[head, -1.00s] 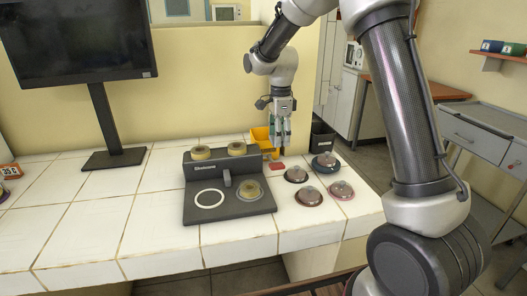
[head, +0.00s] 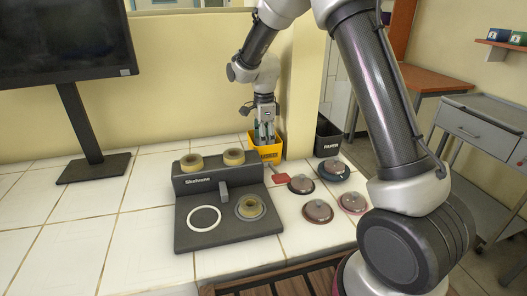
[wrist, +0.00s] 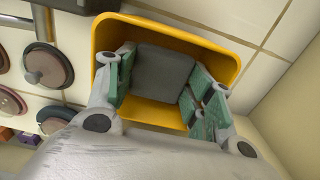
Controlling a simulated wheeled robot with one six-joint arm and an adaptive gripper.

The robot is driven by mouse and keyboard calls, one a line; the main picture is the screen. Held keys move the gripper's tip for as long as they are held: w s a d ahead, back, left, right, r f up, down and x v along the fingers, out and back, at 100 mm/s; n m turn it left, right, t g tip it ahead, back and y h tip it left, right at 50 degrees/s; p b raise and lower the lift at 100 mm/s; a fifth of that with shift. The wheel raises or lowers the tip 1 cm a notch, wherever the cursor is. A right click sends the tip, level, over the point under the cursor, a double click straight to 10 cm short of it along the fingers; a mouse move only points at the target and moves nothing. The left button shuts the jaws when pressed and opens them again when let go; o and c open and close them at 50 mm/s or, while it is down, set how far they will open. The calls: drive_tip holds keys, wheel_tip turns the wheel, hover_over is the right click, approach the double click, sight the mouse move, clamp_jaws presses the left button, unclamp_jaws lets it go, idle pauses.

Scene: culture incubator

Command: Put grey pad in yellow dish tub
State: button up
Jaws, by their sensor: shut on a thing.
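The yellow dish tub (head: 270,154) stands at the back of the white tiled counter, against the wall corner. In the wrist view the tub's rim (wrist: 222,42) surrounds the fingers. My gripper (head: 265,138) points down at the tub's mouth. In the wrist view my gripper (wrist: 160,88) is shut on the grey pad (wrist: 163,68), a dark square piece between the green-padded fingertips. The pad is over or inside the tub's opening; its height above the floor of the tub is unclear. In the head view the pad cannot be made out.
A dark device (head: 228,213) with a white ring and several tan round pieces stands left of the tub. Round knobbed lids (head: 318,211) and a red piece (head: 279,178) lie in front. A black bin (head: 327,140) is to the right. A monitor (head: 65,40) stands left.

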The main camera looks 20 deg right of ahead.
drive_tip(key=shift+f, duration=2.3)
drive_tip(key=o, duration=0.7)
drive_tip(key=shift+f, duration=0.15)
wheel_tip(320, 180, up, 12)
drive_tip(key=shift+r, duration=0.2)
